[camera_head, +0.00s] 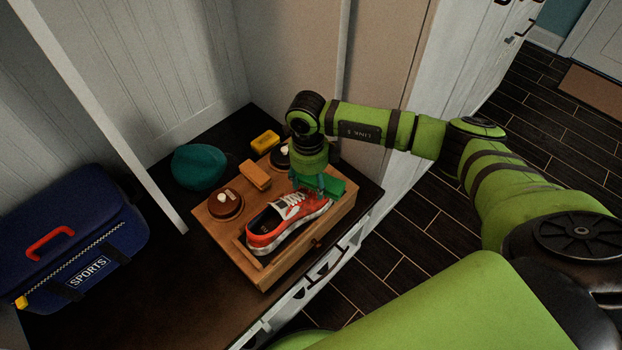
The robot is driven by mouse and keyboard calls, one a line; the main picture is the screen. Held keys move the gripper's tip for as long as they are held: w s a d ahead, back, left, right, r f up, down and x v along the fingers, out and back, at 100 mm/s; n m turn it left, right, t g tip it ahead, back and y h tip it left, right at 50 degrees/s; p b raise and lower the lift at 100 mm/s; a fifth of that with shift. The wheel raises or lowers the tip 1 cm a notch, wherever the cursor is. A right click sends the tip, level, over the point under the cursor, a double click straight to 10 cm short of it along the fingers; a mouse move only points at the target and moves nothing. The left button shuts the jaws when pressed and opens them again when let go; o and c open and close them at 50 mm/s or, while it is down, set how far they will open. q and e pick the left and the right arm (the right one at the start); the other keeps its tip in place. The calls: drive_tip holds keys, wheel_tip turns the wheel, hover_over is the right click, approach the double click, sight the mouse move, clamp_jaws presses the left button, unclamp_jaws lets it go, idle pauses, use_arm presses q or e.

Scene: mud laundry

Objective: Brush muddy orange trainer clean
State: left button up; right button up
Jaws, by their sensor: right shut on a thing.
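The orange trainer (267,232), with white laces and a pale sole, lies in a wooden tray (277,275) on the dark bench. Its open heel end faces the lower left and its toe end points to the right, partly covered by my gripper. My right gripper (320,188) is above the toe end and shut on a green block-like thing (337,187), perhaps a brush. The gripper hides part of it, and I cannot tell whether it touches the shoe. Mud is too small to make out. My left gripper is not in view.
A wooden block (256,175), a brown round tin (225,204) and a dark round tin (279,157) are at the tray's back. Behind are a yellow block (265,141) and a teal hat (198,168). A blue sports bag (75,240) stands left. White panels enclose the bench (185,265).

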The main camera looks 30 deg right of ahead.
drive_tip(key=shift+w+a+f+b, duration=0.1)
drive_tip(key=shift+w+a+b, duration=0.1)
drive_tip(key=shift+w+b, duration=0.3)
drive_tip(key=shift+w+a+f+b, duration=0.1)
drive_tip(key=shift+w+a+b, duration=0.1)
drive_tip(key=shift+w+b, duration=0.25)
drive_tip(key=shift+w+a+r+b, duration=0.1)
drive_tip(key=shift+w+a+b, duration=0.05)
drive_tip(key=shift+w+b, duration=0.15)
drive_tip(key=shift+w+a+r+b, duration=0.1)
drive_tip(key=shift+w+b, duration=0.1)
drive_tip(key=shift+w, duration=0.15)
drive_tip(key=shift+s, duration=0.1)
drive_tip(key=shift+s+d+r+p, duration=0.1)
drive_tip(key=shift+s+d+p, duration=0.2)
drive_tip(key=shift+s+p, duration=0.5)
drive_tip(key=shift+s+d+p, duration=0.3)
drive_tip(key=shift+s+p, duration=0.1)
drive_tip(key=shift+s, duration=0.45)
